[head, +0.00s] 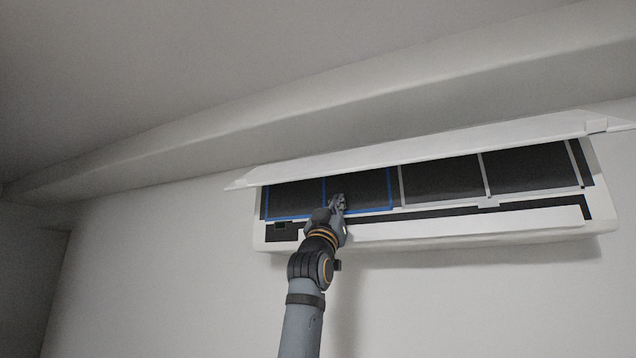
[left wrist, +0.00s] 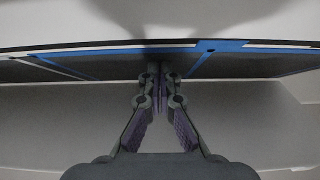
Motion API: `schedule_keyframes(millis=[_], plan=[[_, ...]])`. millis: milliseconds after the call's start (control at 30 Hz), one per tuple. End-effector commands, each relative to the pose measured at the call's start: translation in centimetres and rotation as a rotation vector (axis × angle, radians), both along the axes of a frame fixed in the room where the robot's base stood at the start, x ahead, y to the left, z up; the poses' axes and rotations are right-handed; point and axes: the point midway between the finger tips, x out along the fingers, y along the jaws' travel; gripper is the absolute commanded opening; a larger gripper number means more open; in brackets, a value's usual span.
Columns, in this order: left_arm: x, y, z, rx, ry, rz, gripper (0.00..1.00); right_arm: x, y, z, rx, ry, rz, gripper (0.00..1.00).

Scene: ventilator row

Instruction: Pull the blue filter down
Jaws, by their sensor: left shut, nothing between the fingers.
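The blue filter (head: 360,188) is a dark mesh in a blue frame on the left half of the open white wall unit. In the left wrist view its blue edge (left wrist: 110,50) runs across the picture, with a wider blue tab (left wrist: 222,46) right of the fingers. My left gripper (head: 337,202) is in front of the filter's lower edge, near the middle bar. In the left wrist view my left gripper (left wrist: 160,72) has its fingertips together just below the blue edge, with nothing seen between them. I cannot tell whether they touch the filter. My right gripper is not in view.
A white-framed filter (head: 525,168) sits in the right half of the unit. The raised white front panel (head: 420,152) hangs over both filters. A white lower cover (head: 470,224) runs below. The wall (head: 150,260) left of and below the unit is bare.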

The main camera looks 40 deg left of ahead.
Motion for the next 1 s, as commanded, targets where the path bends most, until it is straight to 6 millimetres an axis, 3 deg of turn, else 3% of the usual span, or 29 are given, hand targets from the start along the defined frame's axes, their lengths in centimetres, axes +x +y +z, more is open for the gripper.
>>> schedule_keyframes(millis=[1000], plan=[[0.4,0.1,-2.2,-0.001,0.006,0.000,0.00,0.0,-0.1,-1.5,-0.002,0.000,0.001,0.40]])
